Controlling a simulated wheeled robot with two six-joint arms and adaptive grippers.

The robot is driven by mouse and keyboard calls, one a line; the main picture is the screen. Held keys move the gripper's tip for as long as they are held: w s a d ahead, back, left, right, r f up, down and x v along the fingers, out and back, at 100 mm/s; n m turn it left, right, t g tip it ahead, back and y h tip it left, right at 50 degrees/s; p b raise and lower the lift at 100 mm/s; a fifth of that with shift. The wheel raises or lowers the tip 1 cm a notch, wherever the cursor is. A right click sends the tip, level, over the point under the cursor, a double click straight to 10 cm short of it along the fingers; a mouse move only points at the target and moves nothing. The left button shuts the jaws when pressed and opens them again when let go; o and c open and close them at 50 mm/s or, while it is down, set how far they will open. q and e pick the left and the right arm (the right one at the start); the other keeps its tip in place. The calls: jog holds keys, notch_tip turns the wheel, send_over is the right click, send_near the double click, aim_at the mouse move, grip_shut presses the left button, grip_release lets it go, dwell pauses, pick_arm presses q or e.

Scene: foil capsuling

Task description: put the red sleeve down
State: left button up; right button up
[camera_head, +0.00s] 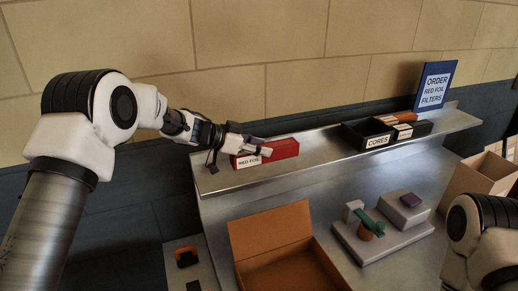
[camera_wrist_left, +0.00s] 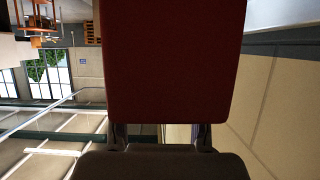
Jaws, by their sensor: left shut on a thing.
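The red sleeve, a plain dark-red block, fills the upper middle of the left wrist view (camera_wrist_left: 175,60). In the head view a long red box shape (camera_head: 283,149) with a white "RED FOIL" label is at the left end of the back shelf. My left gripper (camera_head: 262,150) is at this red shape's left part. In the left wrist view its fingers (camera_wrist_left: 160,137) are at both sides of the red block's near end, shut on it. I cannot tell whether the block touches the shelf. My right gripper is out of view.
The metal shelf (camera_head: 330,158) is bare between the red shape and the black "CORES" bin (camera_head: 359,137). An "ORDER RED FOIL FILTERS" sign (camera_head: 434,87) stands at the right end. Below are an open orange-brown box (camera_head: 270,232), a grey fixture (camera_head: 370,244) and a cardboard box (camera_head: 480,182).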

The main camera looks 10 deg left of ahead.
aim_at(259, 159)
pick_arm(q)
jog(key=shift+w+a, duration=0.2)
jog(key=shift+w, duration=0.05)
notch_tip(259, 159, down, 3)
jog(key=shift+s+r+p, duration=0.15)
jog(key=shift+r+p, duration=0.05)
jog(key=shift+p, duration=0.4)
jog(key=shift+w+f, duration=0.2)
jog(key=shift+f, duration=0.25)
jog(key=shift+s+f, duration=0.15)
jog(key=shift+f, duration=0.1)
jog(key=shift+f, duration=0.3)
jog(key=o, duration=1.2)
jog(key=shift+c, duration=0.2)
